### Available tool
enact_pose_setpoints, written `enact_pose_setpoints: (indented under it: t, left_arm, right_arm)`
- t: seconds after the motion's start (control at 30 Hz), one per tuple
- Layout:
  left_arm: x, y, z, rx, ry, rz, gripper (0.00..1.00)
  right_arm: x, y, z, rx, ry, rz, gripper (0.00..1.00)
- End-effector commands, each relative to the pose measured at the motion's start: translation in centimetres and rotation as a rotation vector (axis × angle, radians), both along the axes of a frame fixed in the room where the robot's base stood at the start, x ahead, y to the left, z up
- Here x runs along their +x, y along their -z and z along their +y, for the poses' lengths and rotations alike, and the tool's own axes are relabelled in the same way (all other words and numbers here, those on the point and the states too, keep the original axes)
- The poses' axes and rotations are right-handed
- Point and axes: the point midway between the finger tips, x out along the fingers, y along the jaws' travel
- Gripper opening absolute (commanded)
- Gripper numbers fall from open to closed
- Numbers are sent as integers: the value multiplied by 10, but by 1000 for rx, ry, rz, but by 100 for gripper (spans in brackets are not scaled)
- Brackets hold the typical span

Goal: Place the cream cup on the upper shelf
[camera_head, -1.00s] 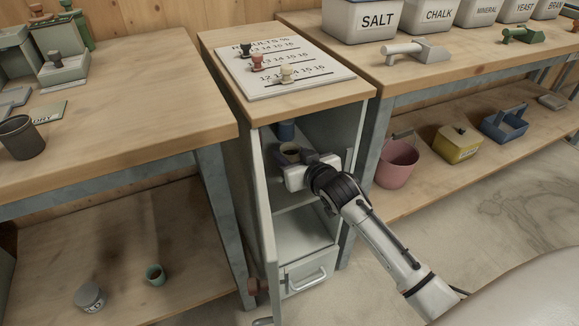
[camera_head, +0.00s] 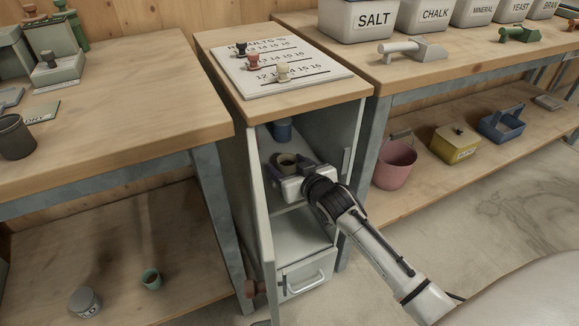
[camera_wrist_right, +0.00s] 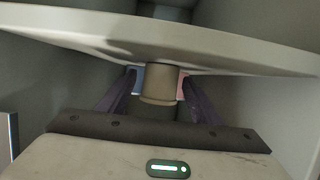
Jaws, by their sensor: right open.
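My right gripper (camera_head: 288,170) reaches in from the front, low around the cup. In the right wrist view its two dark purple fingers (camera_wrist_right: 160,98) are apart, with the cream cup (camera_wrist_right: 159,82) between them and gaps at both sides. A pale shelf board (camera_wrist_right: 230,52) crosses behind the cup there. The cup's base is partly hidden by the gripper in the head view. My left gripper is not in view.
A lower compartment (camera_head: 300,235) below is empty. A pink bucket (camera_head: 395,165) stands right of the cabinet.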

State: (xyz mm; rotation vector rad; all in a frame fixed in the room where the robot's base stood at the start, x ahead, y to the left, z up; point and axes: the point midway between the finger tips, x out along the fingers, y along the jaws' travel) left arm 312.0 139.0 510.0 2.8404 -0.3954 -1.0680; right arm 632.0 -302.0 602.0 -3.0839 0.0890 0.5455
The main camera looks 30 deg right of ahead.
Motion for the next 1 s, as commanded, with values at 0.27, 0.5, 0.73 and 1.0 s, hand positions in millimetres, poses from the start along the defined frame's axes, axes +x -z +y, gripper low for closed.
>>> enact_pose_setpoints:
  t: [0.27, 0.5, 0.73, 1.0]
  left_arm:
    - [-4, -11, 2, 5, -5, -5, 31]
    - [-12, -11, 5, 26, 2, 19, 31]
    - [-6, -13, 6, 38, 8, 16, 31]
    - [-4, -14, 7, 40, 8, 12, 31]
  right_arm:
    - [-34, -17, 2, 0, -1, 1, 59]
    - [-82, -34, 5, 2, 1, 2, 59]
    - [-108, -42, 6, 1, 0, 0, 59]
    - [-113, -43, 6, 0, 1, 0, 59]
